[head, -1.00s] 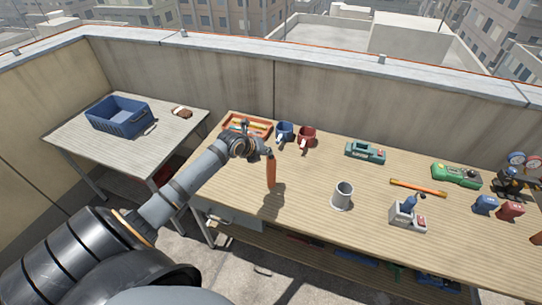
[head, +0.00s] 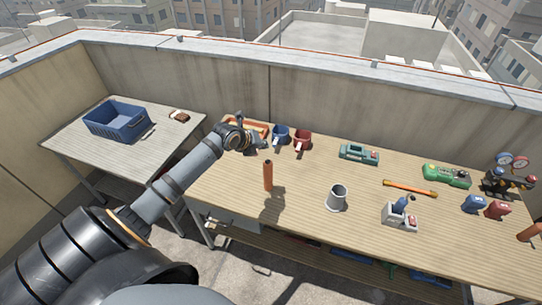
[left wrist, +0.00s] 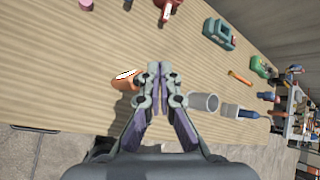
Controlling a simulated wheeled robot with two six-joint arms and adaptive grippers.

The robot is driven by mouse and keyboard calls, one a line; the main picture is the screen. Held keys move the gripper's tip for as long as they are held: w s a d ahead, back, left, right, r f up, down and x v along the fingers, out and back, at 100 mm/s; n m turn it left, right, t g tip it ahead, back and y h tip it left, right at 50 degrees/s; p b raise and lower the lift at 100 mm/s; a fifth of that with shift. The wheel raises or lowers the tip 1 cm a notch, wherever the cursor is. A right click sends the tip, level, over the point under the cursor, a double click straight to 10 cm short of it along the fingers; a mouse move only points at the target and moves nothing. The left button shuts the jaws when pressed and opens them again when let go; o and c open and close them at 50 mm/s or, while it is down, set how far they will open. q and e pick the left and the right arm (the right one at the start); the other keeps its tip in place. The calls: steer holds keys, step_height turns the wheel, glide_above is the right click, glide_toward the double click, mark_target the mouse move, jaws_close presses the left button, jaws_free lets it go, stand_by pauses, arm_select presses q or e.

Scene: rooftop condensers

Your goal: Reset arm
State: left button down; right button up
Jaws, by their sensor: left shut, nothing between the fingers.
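My left gripper (head: 258,147) is over the back left part of the wooden workbench (head: 310,185). In the left wrist view its fingers (left wrist: 160,70) are together with nothing between them. An orange cylinder (head: 268,177) stands upright on the bench, apart from the gripper and nearer the front edge. It also shows just left of the fingers in the left wrist view (left wrist: 124,82). My right gripper is not in view.
A grey mug (head: 337,198), a caddy with a blue bottle (head: 400,216) and an orange-handled bar (head: 410,188) are on the bench. Blue (head: 281,135) and red (head: 302,141) mugs and an orange tray (head: 262,128) stand near the gripper. A blue crate (head: 117,122) is on the left table.

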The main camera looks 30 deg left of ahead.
arm_select(q)
steer(key=s+d+f+n+g, duration=0.3)
steer(key=s+d+f+n, duration=0.4)
steer(key=s+d+n, duration=0.35)
steer(key=s+d+n+g+y, duration=0.2)
steer(key=s+d+n+g, duration=0.1)
steer(key=s+n, duration=1.4)
step_height(320, 180, down, 26)
steer(key=s+a+b, duration=0.2)
steer(key=s+a+f+g+b, duration=0.1)
steer(key=s+f+g, duration=0.1)
steer(key=s+f, duration=1.6)
steer(key=shift+s+a+f, duration=0.25)
steer(key=shift+s+f, duration=0.1)
steer(key=shift+f, duration=0.15)
